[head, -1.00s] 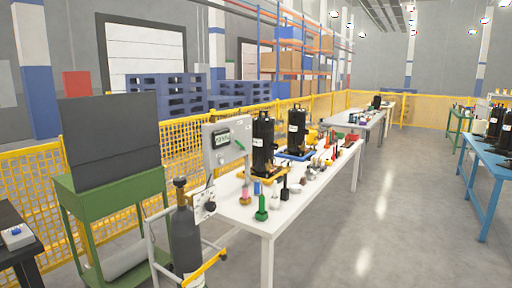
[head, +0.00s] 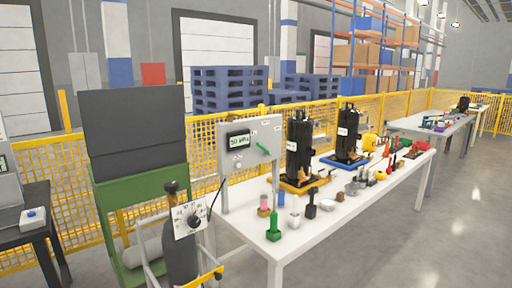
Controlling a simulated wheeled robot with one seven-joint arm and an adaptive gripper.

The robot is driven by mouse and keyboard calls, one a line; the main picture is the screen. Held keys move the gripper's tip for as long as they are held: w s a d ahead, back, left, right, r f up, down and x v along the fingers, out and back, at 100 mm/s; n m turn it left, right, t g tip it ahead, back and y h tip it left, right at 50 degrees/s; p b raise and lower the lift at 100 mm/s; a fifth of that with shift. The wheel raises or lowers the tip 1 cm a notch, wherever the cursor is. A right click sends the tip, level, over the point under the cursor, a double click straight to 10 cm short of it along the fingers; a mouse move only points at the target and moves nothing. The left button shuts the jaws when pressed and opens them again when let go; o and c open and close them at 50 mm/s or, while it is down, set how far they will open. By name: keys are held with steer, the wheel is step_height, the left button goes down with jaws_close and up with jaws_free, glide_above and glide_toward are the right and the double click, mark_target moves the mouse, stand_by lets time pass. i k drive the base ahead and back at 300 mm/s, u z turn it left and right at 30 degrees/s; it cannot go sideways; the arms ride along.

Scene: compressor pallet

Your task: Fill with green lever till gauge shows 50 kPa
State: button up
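The grey control panel (head: 249,185) stands upright at the near left end of the white table. Its digital gauge (head: 238,140) reads what looks like 50 kPa; the digits are small. The green lever (head: 263,149) is on the panel, right of the gauge, and slants down to the right. A black compressor (head: 299,150) stands on a yellow-edged base just right of the panel, and a second black compressor (head: 347,132) stands behind it on a blue base. My gripper is not in view, and nothing is seen touching the lever.
A dark gas cylinder (head: 181,262) on a cart with a white dial plate (head: 188,219) stands in front left of the panel. Several small tools, including a green one (head: 273,230), stand on the white table (head: 330,215). Yellow fencing (head: 60,170) runs behind. The floor at right is clear.

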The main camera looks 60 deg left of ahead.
mark_target(267, 152)
steer(key=u, duration=0.7)
steer(key=i, duration=0.85)
steer(key=u, duration=0.95)
